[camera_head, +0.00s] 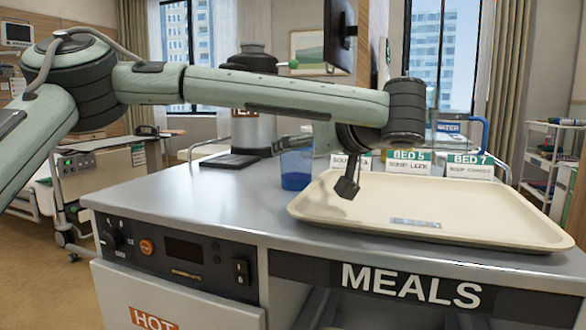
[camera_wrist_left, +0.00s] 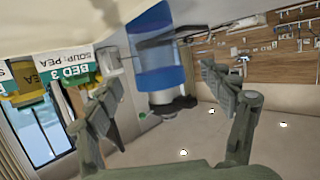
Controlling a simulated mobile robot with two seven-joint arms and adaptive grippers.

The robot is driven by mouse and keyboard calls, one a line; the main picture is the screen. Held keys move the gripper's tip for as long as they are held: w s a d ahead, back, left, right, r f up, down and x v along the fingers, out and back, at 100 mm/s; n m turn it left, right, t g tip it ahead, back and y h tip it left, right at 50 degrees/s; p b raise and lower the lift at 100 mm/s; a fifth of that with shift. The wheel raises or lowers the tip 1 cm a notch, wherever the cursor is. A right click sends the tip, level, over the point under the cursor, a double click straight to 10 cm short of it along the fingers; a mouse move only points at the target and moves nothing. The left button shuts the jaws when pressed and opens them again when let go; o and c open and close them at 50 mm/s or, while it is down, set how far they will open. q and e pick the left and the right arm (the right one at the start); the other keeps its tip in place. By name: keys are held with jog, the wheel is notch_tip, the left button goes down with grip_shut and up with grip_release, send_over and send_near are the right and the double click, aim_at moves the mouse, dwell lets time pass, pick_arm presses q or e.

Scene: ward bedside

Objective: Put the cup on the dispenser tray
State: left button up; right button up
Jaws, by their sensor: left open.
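A clear and blue cup (camera_head: 297,168) stands on the steel counter, just left of the cream meal tray. In the left wrist view, which looks upside down, the cup (camera_wrist_left: 160,62) appears ahead of the fingers, in line with the gap between them. My left gripper (camera_head: 346,186) is open, to the right of the cup and over the left end of the meal tray; it also shows in the left wrist view (camera_wrist_left: 162,84). The dispenser (camera_head: 252,128) is a dark-topped urn at the back, partly hidden by my arm. Its dark dispenser tray (camera_head: 229,161) looks empty.
The cream meal tray (camera_head: 500,227) takes up the counter's right side. Bed cards (camera_head: 408,162) stand behind it, with a blue-handled water jug (camera_head: 449,132). The front left of the counter (camera_head: 190,195) is clear. A monitor (camera_head: 340,35) hangs above.

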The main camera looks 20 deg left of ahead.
pick_arm(q)
jog(key=x, duration=0.5)
jog(key=shift+d, duration=0.1)
jog(key=c, duration=1.4)
jog(key=shift+r, duration=0.15)
